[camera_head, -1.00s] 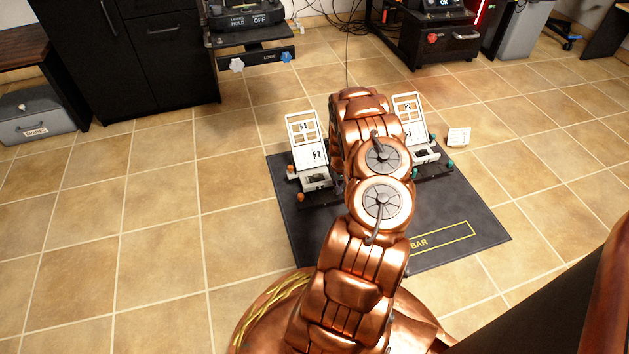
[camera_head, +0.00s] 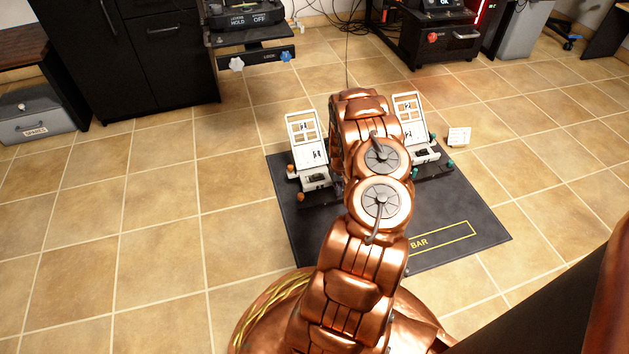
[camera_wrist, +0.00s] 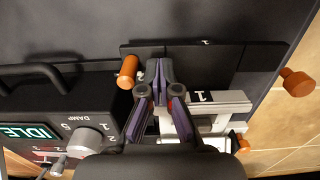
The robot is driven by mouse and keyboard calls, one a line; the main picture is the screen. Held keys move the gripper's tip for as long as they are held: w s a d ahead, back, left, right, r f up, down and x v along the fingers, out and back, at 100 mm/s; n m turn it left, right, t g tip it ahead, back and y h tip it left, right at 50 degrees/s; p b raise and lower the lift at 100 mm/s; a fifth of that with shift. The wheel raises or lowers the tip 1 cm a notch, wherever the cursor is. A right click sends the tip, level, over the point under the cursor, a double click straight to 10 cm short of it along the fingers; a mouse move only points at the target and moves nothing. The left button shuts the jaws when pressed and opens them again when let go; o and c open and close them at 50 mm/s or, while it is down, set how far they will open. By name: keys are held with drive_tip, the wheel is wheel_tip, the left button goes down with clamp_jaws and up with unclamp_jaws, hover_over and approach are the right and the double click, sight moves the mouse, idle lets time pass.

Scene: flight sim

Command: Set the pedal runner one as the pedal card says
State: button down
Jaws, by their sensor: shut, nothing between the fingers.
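The pedal marked 1 (camera_head: 310,155), a white frame and plate, stands on the dark mat left of my arm. In the wrist view its white part marked 1 (camera_wrist: 205,98) lies right of my fingers. Orange knobs flank it: one (camera_wrist: 127,72) is just left of my fingertips, one (camera_wrist: 297,82) is at far right and one (camera_wrist: 240,143) is lower. My gripper (camera_wrist: 160,72) is shut and empty; I cannot tell whether it touches the near knob. My arm hides it in the head view. A small white card (camera_head: 459,137) lies right of the mat, its text unreadable.
The pedal marked 2 (camera_head: 415,125), with green knobs, stands right of my arm. A console (camera_wrist: 60,110) with an IDLE display and a DAMP dial (camera_wrist: 90,140) is close at left in the wrist view. The tile floor (camera_head: 150,230) left of the mat (camera_head: 325,245) is clear.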

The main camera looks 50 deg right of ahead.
drive_tip(key=shift+f+b, duration=0.3)
drive_tip(key=shift+f, duration=0.4)
drive_tip(key=shift+s+d, duration=0.55)
drive_tip(key=shift+d, duration=0.3)
drive_tip(key=shift+s+d, duration=0.5)
drive_tip(key=shift+d, duration=0.3)
idle(0.3)
drive_tip(key=shift+r, duration=0.1)
wheel_tip(320, 180, up, 9)
drive_tip(key=a+p, duration=0.1)
drive_tip(key=p, duration=0.5)
drive_tip(key=shift+w+a, duration=0.2)
drive_tip(key=shift+w, duration=0.2)
idle(0.8)
